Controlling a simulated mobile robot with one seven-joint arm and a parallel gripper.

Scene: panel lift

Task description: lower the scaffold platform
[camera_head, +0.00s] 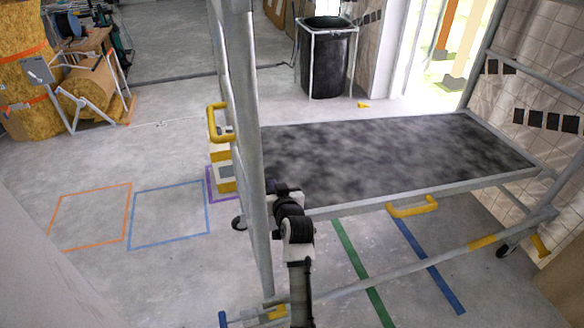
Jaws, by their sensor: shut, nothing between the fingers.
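The scaffold platform (400,158) is a dark, mottled deck in a grey metal frame. It sits level, low between the scaffold's uprights, with the floor visible beneath its front edge. A yellow handle (412,207) is on its front edge. Another yellow handle (218,124) shows to the left of the near grey post (245,130). My gripper (272,187) is at the platform's front left corner, close beside the post. It is shut and holds nothing. Its fingertips are small and dark against the deck, and I cannot tell whether they touch the frame.
A lower grey rail (400,271) with yellow parts crosses the front, and a caster (504,251) stands at right. Green (362,270) and blue (428,265) floor stripes lie below. A black bin (326,62) stands behind. Open floor with taped squares lies left.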

